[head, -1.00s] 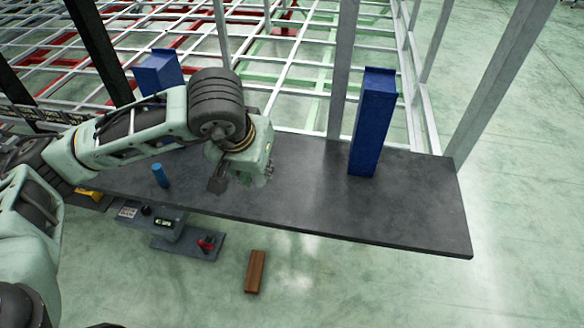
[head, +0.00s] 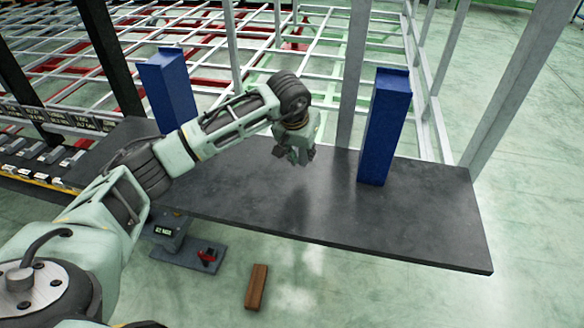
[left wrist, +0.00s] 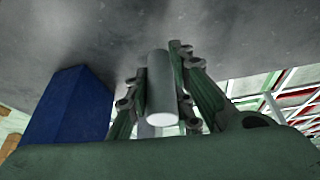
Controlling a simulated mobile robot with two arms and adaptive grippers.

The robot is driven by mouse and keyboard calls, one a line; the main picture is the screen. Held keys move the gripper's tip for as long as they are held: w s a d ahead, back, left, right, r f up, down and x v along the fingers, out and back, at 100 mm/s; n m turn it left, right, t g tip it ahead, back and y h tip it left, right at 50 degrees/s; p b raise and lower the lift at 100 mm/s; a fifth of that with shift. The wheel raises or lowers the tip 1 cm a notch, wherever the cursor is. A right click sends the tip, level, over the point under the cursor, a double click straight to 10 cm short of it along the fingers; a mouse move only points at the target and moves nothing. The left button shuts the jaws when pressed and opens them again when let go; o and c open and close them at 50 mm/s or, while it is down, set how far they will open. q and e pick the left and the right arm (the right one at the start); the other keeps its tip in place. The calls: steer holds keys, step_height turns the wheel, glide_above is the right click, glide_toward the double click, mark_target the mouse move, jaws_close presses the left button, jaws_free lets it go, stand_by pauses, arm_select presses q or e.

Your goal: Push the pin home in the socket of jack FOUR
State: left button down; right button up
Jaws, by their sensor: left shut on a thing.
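My left gripper (head: 299,157) is over the middle of the dark grey table, pointing down, left of the right-hand blue post. In the left wrist view (left wrist: 163,75) its fingers are shut on a pale grey cylinder (left wrist: 161,88), likely the pin. The cylinder is not clear in the head view. Whether its far end touches the grey surface beyond cannot be told. I cannot make out jack FOUR or its socket. My right gripper is not in view.
Two blue posts stand at the table (head: 420,215), one on the right (head: 385,130) and one on the left (head: 168,90). A box with a small display (head: 168,230), a base with a red part (head: 207,256) and a brown block (head: 256,288) lie below the front edge. The table's right end is clear.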

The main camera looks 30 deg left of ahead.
arm_select(q)
steer(key=a+f, duration=0.1)
steer(key=w+a+f+b, duration=0.1)
steer(key=a, duration=0.1)
steer(key=shift+w, duration=0.15)
step_height(320, 180, down, 4)
steer(key=shift+r+b, duration=0.1)
steer(key=shift+b, duration=1.1)
steer(key=shift+a, duration=0.1)
steer(key=shift+f, duration=0.25)
steer(key=c, duration=1.5)
jaws_free()
steer(key=shift+c, duration=0.2)
